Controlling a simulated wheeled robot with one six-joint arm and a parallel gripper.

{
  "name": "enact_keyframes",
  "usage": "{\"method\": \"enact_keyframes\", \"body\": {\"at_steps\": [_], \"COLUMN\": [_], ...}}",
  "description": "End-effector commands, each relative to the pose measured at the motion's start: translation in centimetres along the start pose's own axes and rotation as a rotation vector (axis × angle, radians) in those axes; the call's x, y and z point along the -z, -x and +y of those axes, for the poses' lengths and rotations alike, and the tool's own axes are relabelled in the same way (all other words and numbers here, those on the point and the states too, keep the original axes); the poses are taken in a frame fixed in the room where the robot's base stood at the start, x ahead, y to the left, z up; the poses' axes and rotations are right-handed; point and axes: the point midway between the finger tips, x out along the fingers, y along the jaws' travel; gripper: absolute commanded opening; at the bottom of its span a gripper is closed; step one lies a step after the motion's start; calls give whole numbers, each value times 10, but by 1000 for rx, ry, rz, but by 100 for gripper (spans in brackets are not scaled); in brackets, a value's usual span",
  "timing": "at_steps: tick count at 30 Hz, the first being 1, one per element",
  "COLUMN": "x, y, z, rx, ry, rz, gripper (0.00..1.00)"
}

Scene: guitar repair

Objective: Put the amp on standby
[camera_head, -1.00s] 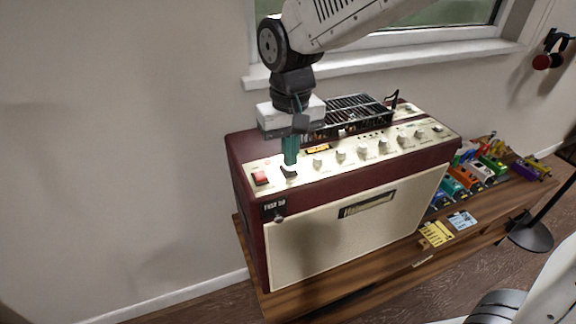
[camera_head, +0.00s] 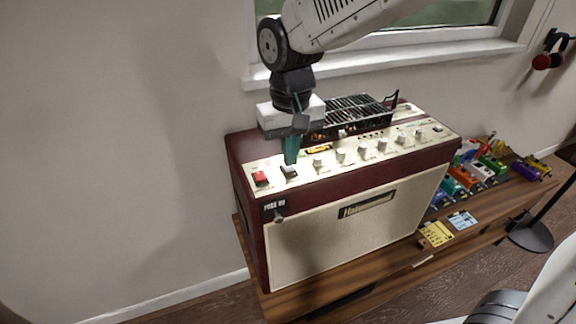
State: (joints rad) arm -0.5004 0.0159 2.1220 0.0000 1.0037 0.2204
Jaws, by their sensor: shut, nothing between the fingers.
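The amp (camera_head: 340,227) is a dark red cabinet with a cream front, standing on a wooden bench. Its cream top panel holds a red rocker switch (camera_head: 260,178) at the left end. Just right of it is a black rocker switch (camera_head: 289,172), and then several knobs (camera_head: 364,151). My gripper (camera_head: 291,161) points down with its green fingers shut and empty. The fingertips are at or just above the black switch and hide part of it; I cannot tell if they touch. The labels by the switches are too small to read.
A metal cage (camera_head: 352,114) rises from the amp's top behind the panel, close to my gripper. The wall and window sill (camera_head: 400,57) are behind.

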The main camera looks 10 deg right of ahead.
Motion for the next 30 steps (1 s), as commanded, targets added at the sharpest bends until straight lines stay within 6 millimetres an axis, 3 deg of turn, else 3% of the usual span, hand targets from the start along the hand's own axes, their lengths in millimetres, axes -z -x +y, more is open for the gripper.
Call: {"method": "enact_keyframes", "body": {"at_steps": [30], "x": [0], "y": [-11], "z": [0], "rx": [0], "ry": [0], "rz": [-1], "gripper": [0]}}
